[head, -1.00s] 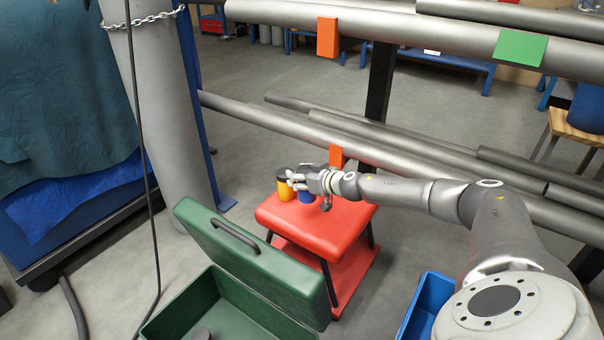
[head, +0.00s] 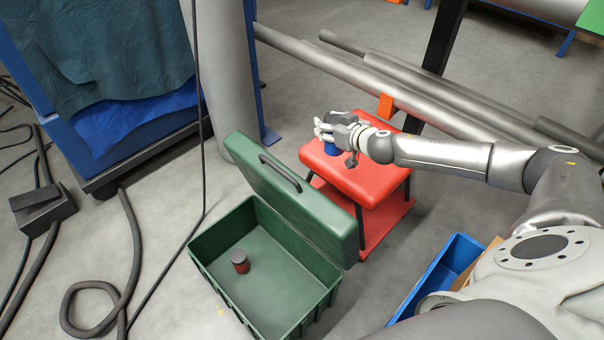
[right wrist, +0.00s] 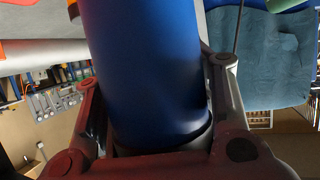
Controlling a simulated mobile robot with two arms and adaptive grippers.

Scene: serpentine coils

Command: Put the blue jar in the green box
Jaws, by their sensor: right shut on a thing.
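The blue jar (head: 332,149) is at the red stool (head: 372,178), under my right gripper (head: 325,129), mostly covered by it. In the right wrist view the blue jar (right wrist: 150,65) stands large between the two fingers, which are shut on it. I cannot tell whether it touches the seat. The green box (head: 208,278) stands open on the floor, left of and nearer than the stool, its lid (head: 300,205) raised on the stool side. A red jar (head: 240,266) with a dark top is inside it. My left gripper is not in view.
The raised lid stands between the stool and the box opening. A blue bin (head: 440,275) is at the lower right. Grey pipes (head: 400,88) run behind the stool. A black cable (head: 200,100) hangs left of the box; hoses (head: 130,220) lie on the floor.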

